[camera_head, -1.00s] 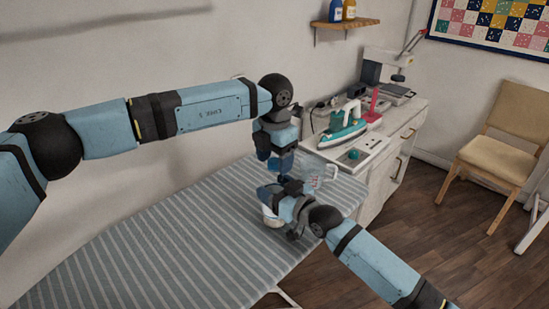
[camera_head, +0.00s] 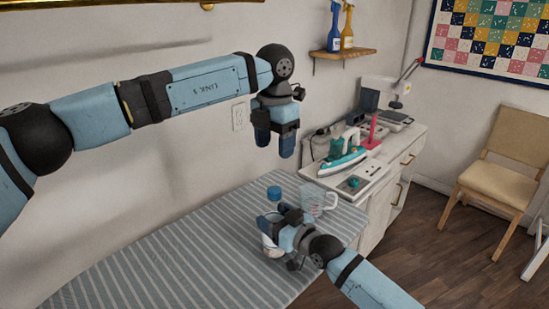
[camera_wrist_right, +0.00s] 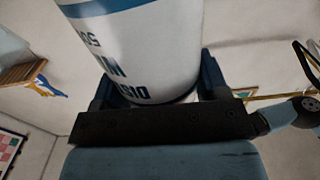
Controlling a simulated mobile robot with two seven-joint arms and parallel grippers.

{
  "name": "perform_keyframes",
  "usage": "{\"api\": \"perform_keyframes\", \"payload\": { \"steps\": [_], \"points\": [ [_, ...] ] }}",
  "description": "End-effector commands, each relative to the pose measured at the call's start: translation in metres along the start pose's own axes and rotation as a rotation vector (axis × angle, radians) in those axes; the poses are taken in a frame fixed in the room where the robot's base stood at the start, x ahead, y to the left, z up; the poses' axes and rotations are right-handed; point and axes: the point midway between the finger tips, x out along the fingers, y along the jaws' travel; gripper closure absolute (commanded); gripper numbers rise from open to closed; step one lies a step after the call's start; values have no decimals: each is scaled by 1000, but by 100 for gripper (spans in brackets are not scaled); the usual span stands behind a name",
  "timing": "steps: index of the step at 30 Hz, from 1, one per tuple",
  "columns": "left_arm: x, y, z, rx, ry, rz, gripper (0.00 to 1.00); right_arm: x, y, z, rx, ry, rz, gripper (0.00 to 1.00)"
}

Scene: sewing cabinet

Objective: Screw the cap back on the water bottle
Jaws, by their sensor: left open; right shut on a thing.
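The water bottle (camera_head: 269,246) stands over the striped ironing board, partly hidden by my right gripper (camera_head: 278,227). My right gripper is shut around its body. In the right wrist view its white label with dark lettering (camera_wrist_right: 150,55) sits between the blue fingers (camera_wrist_right: 158,90).
A clear measuring jug (camera_head: 314,201) stands just right of the bottle on the ironing board (camera_head: 190,265). The left part of the board is clear.

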Motion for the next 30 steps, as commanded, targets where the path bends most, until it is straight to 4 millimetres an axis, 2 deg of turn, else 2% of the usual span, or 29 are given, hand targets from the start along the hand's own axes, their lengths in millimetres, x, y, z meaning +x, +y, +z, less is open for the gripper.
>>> {"api": "perform_keyframes", "payload": {
  "steps": [9, 10, 13, 14, 23, 26, 30],
  "points": [
    [-3, 0, 0, 0, 1, 0, 37, 0, 0, 0, 0, -1, 0, 99],
    [-3, 0, 0, 0, 1, 0, 37, 0, 0, 0, 0, -1, 0, 30],
    [-3, 0, 0, 0, 1, 0, 37, 0, 0, 0, 0, 0, 0, 7],
    [-3, 0, 0, 0, 1, 0, 37, 0, 0, 0, 0, 0, 0, 3],
    [-3, 0, 0, 1, 1, 0, 37, -2, 0, 0, 0, 0, 0, 3],
    [-3, 0, 0, 1, 1, 0, 37, -10, 0, 2, 0, -2, 1, 3],
    [-3, 0, 0, 0, 1, 0, 37, -36, 1, 2, -1, -2, 1, 3]
  ]
}}
